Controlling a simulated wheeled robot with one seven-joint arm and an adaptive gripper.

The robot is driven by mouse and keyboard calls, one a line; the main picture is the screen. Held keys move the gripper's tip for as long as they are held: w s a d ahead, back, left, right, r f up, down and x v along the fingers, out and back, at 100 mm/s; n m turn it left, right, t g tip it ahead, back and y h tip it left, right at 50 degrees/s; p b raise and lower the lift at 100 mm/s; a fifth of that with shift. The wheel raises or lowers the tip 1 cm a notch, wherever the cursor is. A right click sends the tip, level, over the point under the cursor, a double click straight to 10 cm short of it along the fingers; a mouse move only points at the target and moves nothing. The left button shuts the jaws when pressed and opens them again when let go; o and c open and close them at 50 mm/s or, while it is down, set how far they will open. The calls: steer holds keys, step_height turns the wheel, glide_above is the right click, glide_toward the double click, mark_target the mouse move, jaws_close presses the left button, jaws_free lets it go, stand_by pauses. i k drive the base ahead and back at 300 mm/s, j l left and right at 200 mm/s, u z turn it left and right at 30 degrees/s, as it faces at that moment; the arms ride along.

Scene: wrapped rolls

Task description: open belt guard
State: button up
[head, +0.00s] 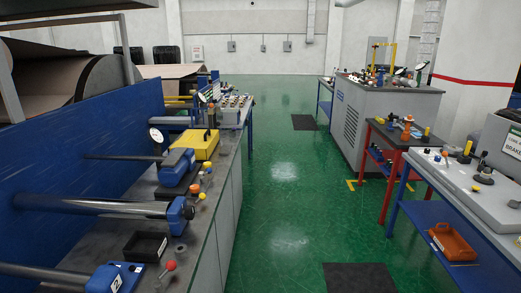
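I cannot tell for certain which thing is the belt guard. A yellow box-like cover (194,144) with a dark handle on top sits on the left bench, beside the blue panel; it looks shut. A long blue panel (80,130) stands upright along the left side of that bench. My gripper is not in view, so its state and its distance from these things do not show.
The left bench (216,165) carries blue rod units (176,213), a black tray (146,246) and a red-knobbed lever (169,267). A clear green floor aisle (285,190) runs ahead. On the right stand a white-topped table (445,178), a red-framed table (386,137) and a grey cabinet (352,125).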

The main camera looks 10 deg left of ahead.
mark_target(201, 140)
steer(key=i+j, duration=0.15)
steer(key=i, duration=1.85)
steer(key=i+j+u, duration=0.1)
steer(key=i, duration=1.95)
steer(key=i+j+u, duration=0.3)
steer(key=i+j, duration=0.15)
steer(key=i+j+u, duration=0.25)
steer(key=i+j, duration=0.15)
steer(key=i, duration=0.1)
